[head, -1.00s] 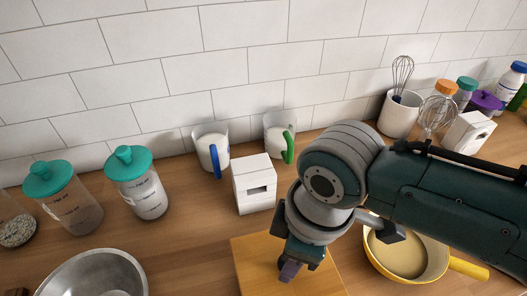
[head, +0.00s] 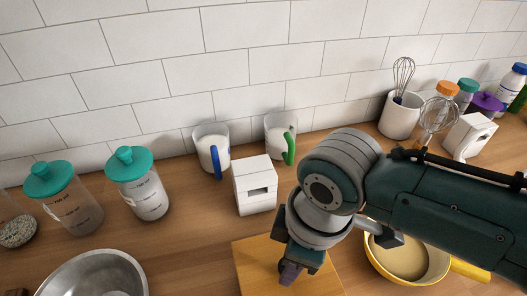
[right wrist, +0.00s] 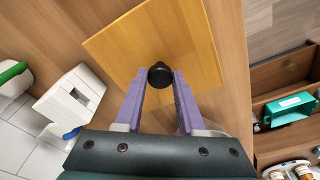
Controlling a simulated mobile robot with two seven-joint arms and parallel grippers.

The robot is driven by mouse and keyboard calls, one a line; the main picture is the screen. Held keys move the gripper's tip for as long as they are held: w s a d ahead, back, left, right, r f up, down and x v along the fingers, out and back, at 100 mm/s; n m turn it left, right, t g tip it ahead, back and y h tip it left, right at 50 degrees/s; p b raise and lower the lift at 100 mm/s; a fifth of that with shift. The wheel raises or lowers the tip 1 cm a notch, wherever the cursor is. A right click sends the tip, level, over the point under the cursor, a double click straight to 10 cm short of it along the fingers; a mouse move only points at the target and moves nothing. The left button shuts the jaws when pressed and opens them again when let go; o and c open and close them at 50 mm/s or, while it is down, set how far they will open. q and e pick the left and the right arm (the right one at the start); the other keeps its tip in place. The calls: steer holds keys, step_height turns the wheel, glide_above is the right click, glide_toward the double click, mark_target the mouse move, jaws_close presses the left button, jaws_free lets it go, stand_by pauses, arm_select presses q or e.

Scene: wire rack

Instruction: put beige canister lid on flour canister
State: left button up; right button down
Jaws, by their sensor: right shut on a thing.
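My right gripper (head: 289,274) is low over the wooden board in the head view. In the right wrist view its purple fingers (right wrist: 159,84) are shut on a small black round knob (right wrist: 160,73). The knob shows over the board, and I cannot make out a beige lid under it. Two clear canisters with teal lids, one (head: 143,190) and another further left (head: 70,205), stand at the left of the counter. Their labels are too small to read, so I cannot tell which canister is for flour. My left gripper is not in view.
The wooden board (head: 253,262) lies at the front centre. A white box (head: 255,188) and two clear cups (head: 210,150) stand behind it. A metal bowl (head: 95,275) is at front left, a yellow pan (head: 405,265) at right. An open drawer (right wrist: 285,75) shows in the wrist view.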

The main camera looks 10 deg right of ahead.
steer(key=shift+c, duration=2.2)
jaws_free()
steer(key=o, duration=0.3)
steer(key=shift+r, duration=0.1)
steer(key=r+p, duration=0.4)
steer(key=p, duration=0.1)
steer(key=r+p, duration=0.3)
steer(key=shift+s+d, duration=0.2)
steer(key=shift+d, duration=0.2)
steer(key=shift+f, duration=0.1)
